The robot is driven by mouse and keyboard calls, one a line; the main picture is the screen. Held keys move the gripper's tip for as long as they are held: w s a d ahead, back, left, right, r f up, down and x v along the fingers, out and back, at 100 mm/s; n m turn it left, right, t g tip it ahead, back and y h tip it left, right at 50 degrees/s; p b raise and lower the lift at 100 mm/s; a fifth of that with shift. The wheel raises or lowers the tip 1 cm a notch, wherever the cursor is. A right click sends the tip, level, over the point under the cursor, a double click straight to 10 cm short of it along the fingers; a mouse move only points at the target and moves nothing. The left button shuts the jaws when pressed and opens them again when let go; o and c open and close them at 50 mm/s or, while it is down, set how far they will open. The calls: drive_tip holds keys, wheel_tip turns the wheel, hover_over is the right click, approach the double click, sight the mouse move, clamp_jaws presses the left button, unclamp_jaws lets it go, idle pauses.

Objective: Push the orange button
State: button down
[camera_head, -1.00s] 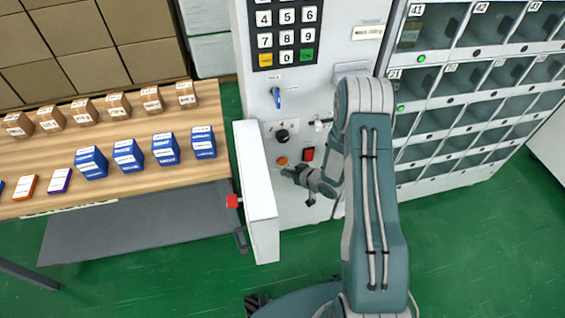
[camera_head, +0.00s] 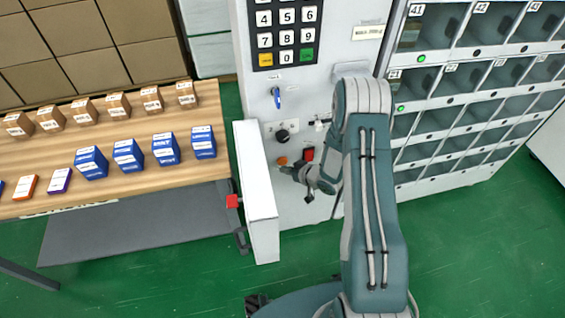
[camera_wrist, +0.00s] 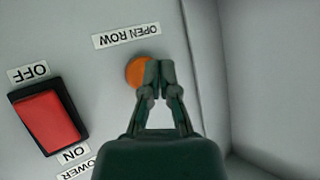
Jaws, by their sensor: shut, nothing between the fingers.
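The orange button (camera_head: 282,161) is a small round button on the grey front panel (camera_head: 268,185) of the machine. In the wrist view the orange button (camera_wrist: 134,72) sits near the "OPEN ROW" label, which appears upside down. My gripper (camera_head: 286,169) is shut and empty, right at the button. In the wrist view the fingertips of my gripper (camera_wrist: 158,72) overlap the button's right side and hide part of it. I cannot tell whether they touch it or whether the button is pressed in.
A red power switch (camera_wrist: 49,116) marked OFF and ON is beside the button. A black knob (camera_head: 282,136) and a keypad (camera_head: 285,32) are above. An open white door (camera_head: 258,190) stands left of my gripper. Numbered compartments (camera_head: 480,80) are on the right.

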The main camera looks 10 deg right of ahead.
drive_tip(key=shift+w, duration=0.15)
idle(0.5)
drive_tip(key=shift+w+r, duration=0.1)
drive_tip(key=shift+w, duration=0.15)
drive_tip(key=shift+w, duration=0.4)
idle(0.7)
drive_tip(key=shift+s, duration=0.85)
drive_tip(key=s, duration=0.5)
idle(0.4)
idle(1.4)
